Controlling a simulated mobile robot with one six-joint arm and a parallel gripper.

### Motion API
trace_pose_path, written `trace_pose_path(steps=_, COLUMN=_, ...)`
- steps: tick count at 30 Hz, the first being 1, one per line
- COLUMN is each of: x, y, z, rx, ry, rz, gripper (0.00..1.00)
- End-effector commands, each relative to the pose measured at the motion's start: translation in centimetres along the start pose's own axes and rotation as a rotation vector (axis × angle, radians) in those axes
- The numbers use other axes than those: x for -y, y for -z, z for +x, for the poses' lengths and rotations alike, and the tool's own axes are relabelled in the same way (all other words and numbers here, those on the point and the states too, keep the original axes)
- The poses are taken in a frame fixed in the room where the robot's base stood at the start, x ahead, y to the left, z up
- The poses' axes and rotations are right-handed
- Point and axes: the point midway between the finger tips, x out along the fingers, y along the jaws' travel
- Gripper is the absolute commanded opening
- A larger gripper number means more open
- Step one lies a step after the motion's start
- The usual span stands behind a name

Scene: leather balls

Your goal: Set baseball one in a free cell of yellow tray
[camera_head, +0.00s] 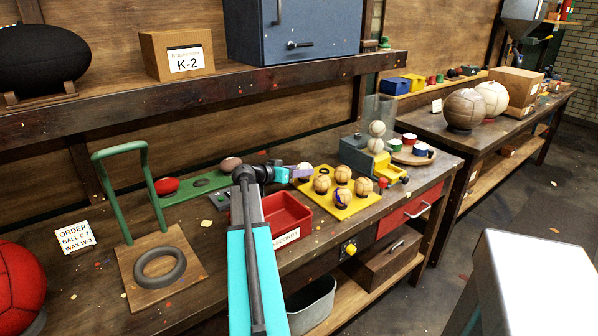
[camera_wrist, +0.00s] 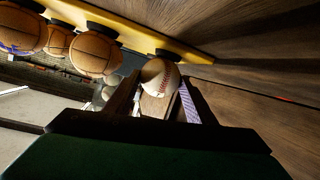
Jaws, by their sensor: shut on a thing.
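The yellow tray (camera_head: 355,208) lies on the workbench with several tan leather balls (camera_head: 342,174) in its dark ring cells. My gripper (camera_head: 300,173) is at the tray's back left corner. It is shut on a white baseball with red stitching (camera_wrist: 160,73), which shows between the fingers in the wrist view. In the head view the baseball (camera_head: 305,167) is partly hidden by the gripper. The wrist view shows a dark ring cell (camera_wrist: 168,55) on the yellow tray (camera_wrist: 140,38) close by the baseball. I cannot tell whether the ball touches it.
A red bin (camera_head: 285,214) stands left of the tray. A clear dispenser with two white balls (camera_head: 376,128) stands behind the tray, beside a round wooden tray with cups (camera_head: 412,155).

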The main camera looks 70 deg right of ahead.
Motion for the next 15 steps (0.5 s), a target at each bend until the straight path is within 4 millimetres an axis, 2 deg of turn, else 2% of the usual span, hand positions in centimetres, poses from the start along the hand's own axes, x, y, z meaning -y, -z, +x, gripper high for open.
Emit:
trace_pose_path(steps=5, x=0.02, y=-0.14, z=0.07, rx=-0.001, ry=0.0, rz=0.0, gripper=0.25)
trace_pose_path(steps=6, x=0.02, y=-0.16, z=0.07, rx=0.0, ry=0.0, rz=0.0, gripper=0.52)
trace_pose_path(steps=9, x=0.0, y=-0.09, z=0.06, rx=0.0, ry=0.0, rz=0.0, gripper=0.68)
trace_pose_path(steps=15, x=0.0, y=-0.09, z=0.06, rx=0.0, ry=0.0, rz=0.0, gripper=0.69)
